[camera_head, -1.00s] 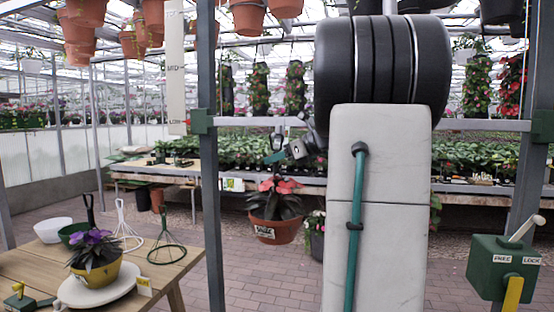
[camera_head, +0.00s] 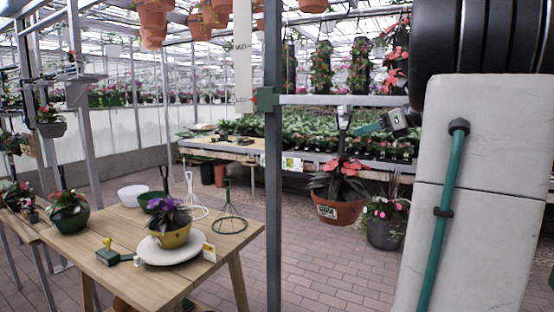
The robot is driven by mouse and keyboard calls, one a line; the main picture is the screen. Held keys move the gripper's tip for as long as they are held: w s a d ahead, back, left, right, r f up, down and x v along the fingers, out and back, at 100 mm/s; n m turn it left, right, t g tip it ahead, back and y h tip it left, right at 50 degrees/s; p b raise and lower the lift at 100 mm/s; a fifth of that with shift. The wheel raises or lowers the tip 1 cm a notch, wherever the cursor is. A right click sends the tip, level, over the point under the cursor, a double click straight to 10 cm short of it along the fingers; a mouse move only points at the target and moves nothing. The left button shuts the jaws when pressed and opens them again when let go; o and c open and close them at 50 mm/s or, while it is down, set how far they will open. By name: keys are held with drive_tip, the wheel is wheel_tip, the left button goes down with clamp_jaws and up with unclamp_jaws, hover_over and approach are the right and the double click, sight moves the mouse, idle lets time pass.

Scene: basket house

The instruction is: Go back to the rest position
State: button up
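My gripper (camera_head: 368,129) shows only in part, as a small teal piece beside a grey block, just right of the hanger above a potted plant. Whether its fingers are open or shut is too small to tell. I see nothing held in it. My arm's black drum and pale slab with a green hose fill the right of the head view and hide what is behind them. The terracotta pot (camera_head: 338,212) with red-leaved plant hangs from a black hanger (camera_head: 343,118) at the rail.
A green-grey post (camera_head: 273,190) stands left of the hanging pot. A wooden table (camera_head: 130,235) at left bears a purple-flowered yellow pot (camera_head: 172,236) on a pale plate, bowls and wire stands. A grey pot (camera_head: 384,232) hangs or stands beyond. Brick floor (camera_head: 315,280) is open between.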

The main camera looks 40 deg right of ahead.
drive_tip(key=s+a+f+n+g, duration=0.3)
drive_tip(key=a+f+n+g, duration=0.5)
drive_tip(key=a+f+n, duration=0.8)
drive_tip(key=s+a+f+n+g+h, duration=0.1)
drive_tip(key=s+a+f+n, duration=0.1)
drive_tip(key=a+n, duration=0.4)
drive_tip(key=s+a+f+n+g+h, duration=0.1)
drive_tip(key=s+a+n, duration=0.4)
drive_tip(key=a, duration=0.5)
drive_tip(key=s+a+f+n+g, duration=0.1)
drive_tip(key=s+a+f+n, duration=0.2)
drive_tip(key=a+n, duration=0.3)
drive_tip(key=s+a, duration=0.1)
drive_tip(key=a, duration=0.2)
drive_tip(key=shift+f+n+g+h, duration=0.3)
drive_tip(key=shift+g+h, duration=0.1)
drive_tip(key=shift+s, duration=0.1)
